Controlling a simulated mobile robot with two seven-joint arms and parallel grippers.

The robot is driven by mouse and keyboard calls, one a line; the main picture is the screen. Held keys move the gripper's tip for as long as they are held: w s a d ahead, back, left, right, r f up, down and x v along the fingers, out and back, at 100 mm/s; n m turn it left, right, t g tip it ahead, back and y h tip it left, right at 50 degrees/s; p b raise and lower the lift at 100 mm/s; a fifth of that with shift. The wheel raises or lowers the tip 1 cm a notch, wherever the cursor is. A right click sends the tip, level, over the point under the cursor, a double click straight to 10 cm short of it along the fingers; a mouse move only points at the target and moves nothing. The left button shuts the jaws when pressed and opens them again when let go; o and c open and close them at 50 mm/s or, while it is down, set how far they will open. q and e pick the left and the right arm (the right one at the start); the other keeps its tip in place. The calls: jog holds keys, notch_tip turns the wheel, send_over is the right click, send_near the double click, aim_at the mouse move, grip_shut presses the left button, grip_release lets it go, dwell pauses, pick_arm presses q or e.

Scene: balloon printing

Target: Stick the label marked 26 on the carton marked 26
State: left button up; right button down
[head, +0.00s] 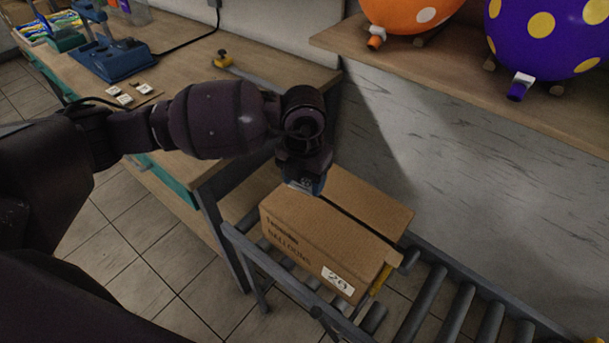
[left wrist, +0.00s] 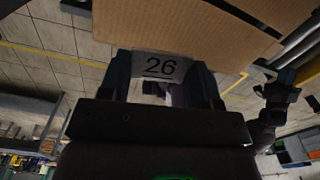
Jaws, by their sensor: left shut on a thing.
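The carton (head: 325,215) is brown and stands on a roller conveyor. It has printed text and a white patch marked 26 (head: 338,281) low on its front side. My left gripper (head: 306,186) is at the carton's top, by the far left end, pointing down. It is shut on the label marked 26 (left wrist: 160,67), which shows between its fingers in the left wrist view. The carton's cardboard (left wrist: 190,25) fills the top of that view, close to the label; I cannot tell whether they touch. A dark arm-like shape at the right there may be my right arm; its fingers are unclear.
The roller conveyor (head: 455,307) runs to the lower right. A wooden table (head: 185,65) at the left bears a blue device (head: 112,60) and small white labels (head: 123,98). An orange balloon (head: 395,15) and a purple balloon (head: 515,45) rest on a shelf behind.

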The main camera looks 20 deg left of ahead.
aim_at(304, 208)
pick_arm(q)
jog(key=shift+f+b, duration=0.35)
jog(key=shift+f, duration=0.4)
jog(key=shift+f+b, duration=0.45)
jog(key=shift+f, duration=0.3)
notch_tip(304, 208, down, 2)
jog(key=shift+b, duration=0.6)
jog(key=shift+f, duration=0.55)
jog(key=shift+f+b, duration=0.35)
jog(key=shift+f, duration=0.45)
jog(key=o, duration=1)
jog(key=shift+c, duration=0.2)
